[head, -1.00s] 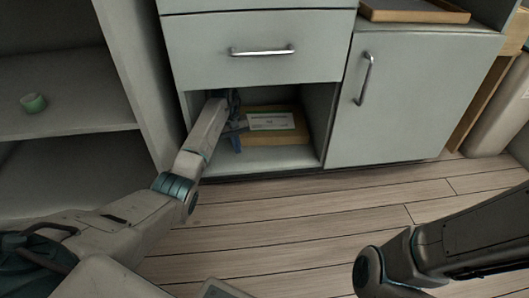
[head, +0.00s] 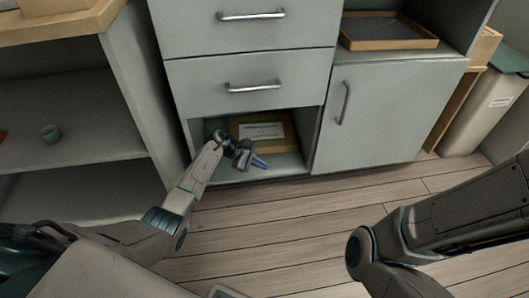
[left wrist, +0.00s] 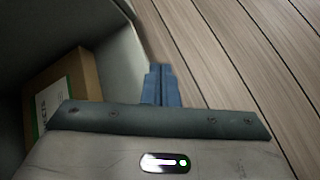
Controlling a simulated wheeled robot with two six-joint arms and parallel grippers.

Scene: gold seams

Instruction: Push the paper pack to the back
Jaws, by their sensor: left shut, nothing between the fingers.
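The paper pack (head: 261,130) is a brown box with a white and green label. It lies inside the open lower compartment (head: 282,163) of the grey cabinet, towards its back. In the left wrist view the pack (left wrist: 82,75) shows at the left, apart from the fingers. My left gripper (head: 258,161) is at the front of the compartment, in front of the pack and not touching it. Its blue fingers (left wrist: 160,86) are shut with nothing between them. My right arm shows at the lower right, but its gripper is out of view.
Drawers with metal handles (head: 254,87) are above the compartment. A closed cabinet door (head: 385,115) is to its right. The wooden floor (head: 290,225) in front is clear.

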